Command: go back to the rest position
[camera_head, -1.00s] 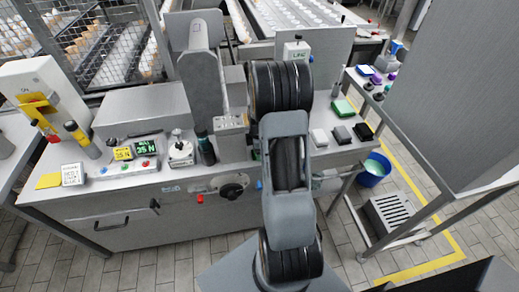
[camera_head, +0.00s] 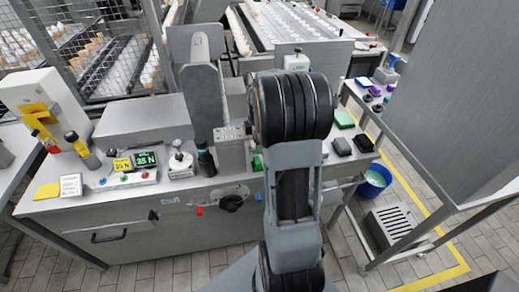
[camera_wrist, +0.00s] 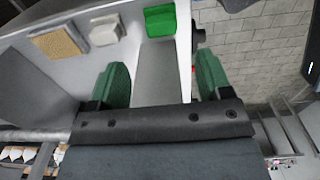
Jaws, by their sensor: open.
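My gripper (camera_wrist: 161,82) shows in the wrist view with its two green fingers wide apart. It is open, and no object is held between the fingers. Below it in that view lie a pale bench surface and a grey strip. In the head view my arm stands upright in the middle, in front of the bench (camera_head: 120,240), and its links hide most or all of the gripper.
The wrist view shows a green block (camera_wrist: 165,18), a white block (camera_wrist: 104,30) and a tan block (camera_wrist: 59,45). The head view shows a bottle (camera_head: 205,158), a blue bucket (camera_head: 374,182) and a large grey cabinet (camera_head: 455,100). Tiled floor lies right of the bench.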

